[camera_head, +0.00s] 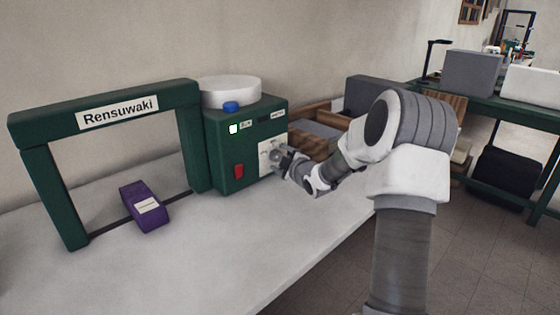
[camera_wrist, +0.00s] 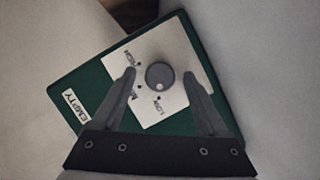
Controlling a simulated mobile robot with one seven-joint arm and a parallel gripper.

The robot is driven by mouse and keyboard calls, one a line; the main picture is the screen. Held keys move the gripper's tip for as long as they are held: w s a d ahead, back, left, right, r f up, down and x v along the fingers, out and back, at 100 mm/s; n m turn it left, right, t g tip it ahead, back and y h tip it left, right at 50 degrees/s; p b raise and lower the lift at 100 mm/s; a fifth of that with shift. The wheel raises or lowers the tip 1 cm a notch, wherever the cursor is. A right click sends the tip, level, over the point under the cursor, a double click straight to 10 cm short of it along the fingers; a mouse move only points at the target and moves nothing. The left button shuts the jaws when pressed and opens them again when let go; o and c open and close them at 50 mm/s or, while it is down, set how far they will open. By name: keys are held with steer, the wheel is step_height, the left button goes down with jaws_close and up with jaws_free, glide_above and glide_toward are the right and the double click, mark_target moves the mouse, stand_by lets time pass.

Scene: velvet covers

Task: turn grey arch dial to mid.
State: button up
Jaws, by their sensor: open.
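The grey dial (camera_wrist: 160,75) is a round knob on a white plate (camera_wrist: 183,48) on the green control box. In the wrist view its pale mark faces the LOW label, at the bottom of the plate. MID and HIGH labels sit to the left and upper left. My gripper (camera_wrist: 159,73) is open, with one finger on each side of the dial and gaps visible between them and the knob. In the head view my gripper (camera_head: 281,158) is at the box's right-hand face and largely hides the dial.
The green box (camera_head: 218,165) carries a red switch (camera_head: 239,171), a blue button (camera_head: 231,106) and a white round top (camera_head: 230,89). A green arch (camera_head: 50,200) labelled Rensuwaki stands left, with a purple block (camera_head: 145,206) under it. The pale table's front (camera_head: 230,260) is clear.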

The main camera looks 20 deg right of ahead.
steer(key=shift+w, duration=0.25)
jaws_close()
stand_by(0.3)
